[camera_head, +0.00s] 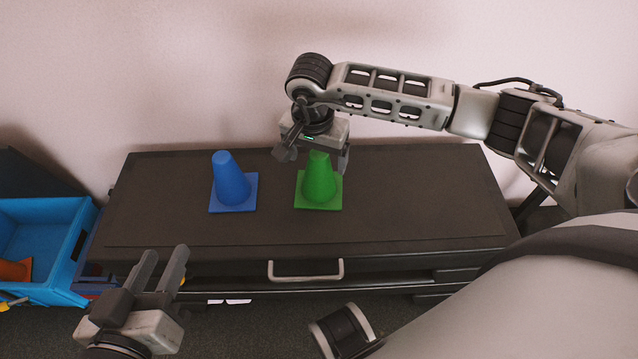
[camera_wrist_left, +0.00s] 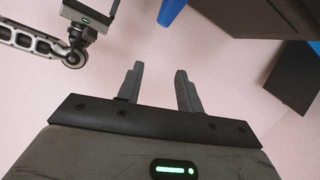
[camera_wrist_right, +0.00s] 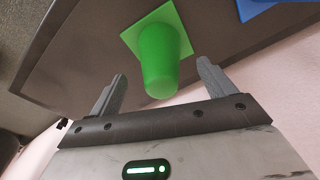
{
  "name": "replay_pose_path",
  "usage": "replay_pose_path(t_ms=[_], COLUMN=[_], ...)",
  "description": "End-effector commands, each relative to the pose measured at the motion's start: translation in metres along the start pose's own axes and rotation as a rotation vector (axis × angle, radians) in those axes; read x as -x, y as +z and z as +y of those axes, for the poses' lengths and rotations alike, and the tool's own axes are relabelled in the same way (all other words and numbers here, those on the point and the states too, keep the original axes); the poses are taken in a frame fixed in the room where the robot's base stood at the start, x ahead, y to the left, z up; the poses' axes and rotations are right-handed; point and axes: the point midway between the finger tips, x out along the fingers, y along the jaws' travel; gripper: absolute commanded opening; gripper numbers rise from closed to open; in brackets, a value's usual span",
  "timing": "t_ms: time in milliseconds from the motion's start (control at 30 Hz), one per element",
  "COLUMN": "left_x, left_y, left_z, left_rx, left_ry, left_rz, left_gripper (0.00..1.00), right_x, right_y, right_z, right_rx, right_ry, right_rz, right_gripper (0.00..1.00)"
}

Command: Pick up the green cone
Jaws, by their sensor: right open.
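The green cone (camera_head: 319,186) stands upright on its square base on the dark cabinet top (camera_head: 420,200). My right gripper (camera_head: 318,158) is at the top of the cone, on its far side, with its fingers pointing down. In the right wrist view the open fingers (camera_wrist_right: 160,88) stand apart, and the cone (camera_wrist_right: 160,60) lies ahead with its tip between their lines; no grip on it shows. My left gripper (camera_head: 162,268) is open and empty in front of the cabinet at the lower left. Its fingers also show apart in the left wrist view (camera_wrist_left: 160,88).
A blue cone (camera_head: 232,182) stands upright on the cabinet to the left of the green one, with a gap between them. A blue crate (camera_head: 62,250) with an orange item (camera_head: 15,270) stands at the far left. The cabinet top is clear on the right.

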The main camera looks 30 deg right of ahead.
Motion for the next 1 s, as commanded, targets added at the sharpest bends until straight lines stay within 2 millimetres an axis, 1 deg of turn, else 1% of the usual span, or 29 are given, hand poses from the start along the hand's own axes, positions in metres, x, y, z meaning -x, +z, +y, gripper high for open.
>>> replay_pose_path(t_ms=[133, 267, 300, 400, 533, 667, 700, 767, 800, 833, 867, 1000], left_x=[-0.001, -0.003, -0.003, -0.004, -0.003, -0.003, -0.003, -0.003, -0.003, -0.003, -0.003, -0.003], left_y=[0.002, 0.007, 0.006, 0.001, -0.008, -0.010, -0.010, -0.010, -0.009, -0.009, -0.009, -0.008], left_z=[0.000, 0.001, 0.002, 0.004, 0.007, 0.007, 0.007, 0.007, 0.007, 0.007, 0.007, 0.007], left_rx=[0.014, 0.043, 0.055, 0.077, 0.092, 0.095, 0.095, 0.094, 0.094, 0.094, 0.094, 0.093], left_ry=[0.008, 0.023, 0.030, 0.043, 0.052, 0.050, 0.050, 0.050, 0.050, 0.049, 0.049, 0.049], left_rz=[0.007, 0.019, 0.026, 0.046, 0.067, 0.071, 0.071, 0.071, 0.071, 0.070, 0.069, 0.067], left_gripper=[0.36, 0.36, 0.36, 0.36, 0.36, 0.36, 0.36, 0.36, 0.36, 0.36, 0.36, 0.36], right_x=[-0.012, -0.032, -0.039, -0.051, -0.052, -0.052, -0.052, -0.052, -0.052, -0.052, -0.052, -0.051], right_y=[-0.001, -0.003, -0.003, -0.004, -0.004, -0.004, -0.004, -0.004, -0.004, -0.004, -0.004, -0.004], right_z=[0.001, 0.001, 0.001, 0.001, 0.000, 0.000, 0.000, 0.000, 0.000, 0.000, 0.000, 0.000], right_rx=[-0.002, -0.002, -0.002, -0.002, -0.001, -0.001, -0.001, -0.001, -0.001, -0.001, -0.001, -0.001], right_ry=[0.002, 0.002, 0.002, 0.001, -0.002, -0.002, -0.002, -0.001, -0.001, -0.001, -0.001, -0.002], right_rz=[-0.002, -0.003, -0.003, -0.003, -0.001, -0.001, -0.001, -0.001, -0.001, -0.001, -0.001, -0.001], right_gripper=[0.82, 0.82, 0.82, 0.82, 0.82, 0.82, 0.71, 0.55, 0.43, 0.35, 0.30, 0.30])
